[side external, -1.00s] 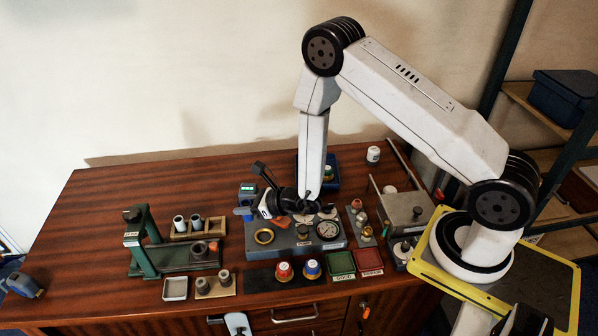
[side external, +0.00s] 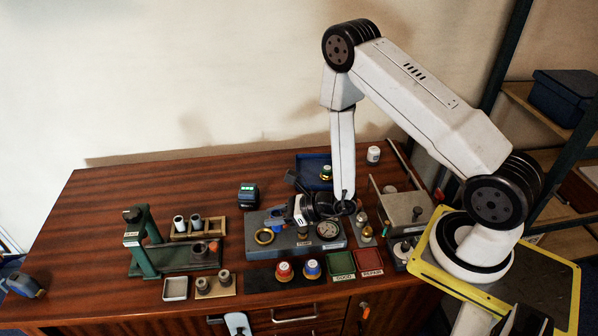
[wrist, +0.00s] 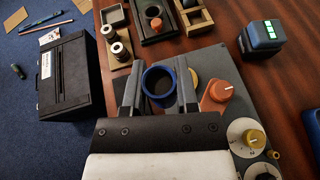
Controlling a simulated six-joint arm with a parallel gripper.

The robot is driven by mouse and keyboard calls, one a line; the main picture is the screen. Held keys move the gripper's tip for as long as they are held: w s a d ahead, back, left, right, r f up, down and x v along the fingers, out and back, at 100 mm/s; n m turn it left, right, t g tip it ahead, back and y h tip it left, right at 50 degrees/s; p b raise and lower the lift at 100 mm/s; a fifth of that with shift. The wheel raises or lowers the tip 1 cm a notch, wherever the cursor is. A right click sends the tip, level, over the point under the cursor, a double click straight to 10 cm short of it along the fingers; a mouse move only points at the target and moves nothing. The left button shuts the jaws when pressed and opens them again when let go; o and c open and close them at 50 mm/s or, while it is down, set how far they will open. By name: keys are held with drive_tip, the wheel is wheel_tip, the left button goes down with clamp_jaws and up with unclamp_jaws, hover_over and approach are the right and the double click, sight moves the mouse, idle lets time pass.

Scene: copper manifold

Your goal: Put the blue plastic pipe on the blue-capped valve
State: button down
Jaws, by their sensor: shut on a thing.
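My gripper (wrist: 158,84) is shut on the blue plastic pipe (wrist: 147,73), which shows in the wrist view as a blue ring with its open, dark end towards the camera. In the side view my gripper (side external: 286,212) is tilted over the grey-blue panel, and the pipe is too small there to make out clearly. The blue-capped valve (side external: 312,268) stands upright on a dark mat at the front of the bench, nearer the side camera than my gripper and apart from it. I do not see it in the wrist view.
A red-capped valve (side external: 284,271) stands left of the blue-capped one. The panel (side external: 290,241) carries a brass ring (side external: 264,236) and a gauge (side external: 327,230). Green (side external: 341,263) and red (side external: 369,261) trays lie to the right. A green stand (side external: 147,240) rises at the left.

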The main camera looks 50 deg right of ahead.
drive_tip(key=s+r+n+g+y, duration=0.1)
drive_tip(key=s+n+y, duration=0.1)
drive_tip(key=s, duration=0.9)
drive_tip(key=shift+r+n+g, duration=0.3)
drive_tip(key=shift+r+g, duration=0.1)
drive_tip(key=shift+d, duration=0.1)
hover_over(311, 265)
drive_tip(key=shift+w+f, duration=0.1)
drive_tip(key=shift+f, duration=2.15)
drive_tip(key=shift+f, duration=1.75)
drive_tip(key=shift+f, duration=0.15)
drive_tip(key=shift+c, duration=1.8)
unclamp_jaws()
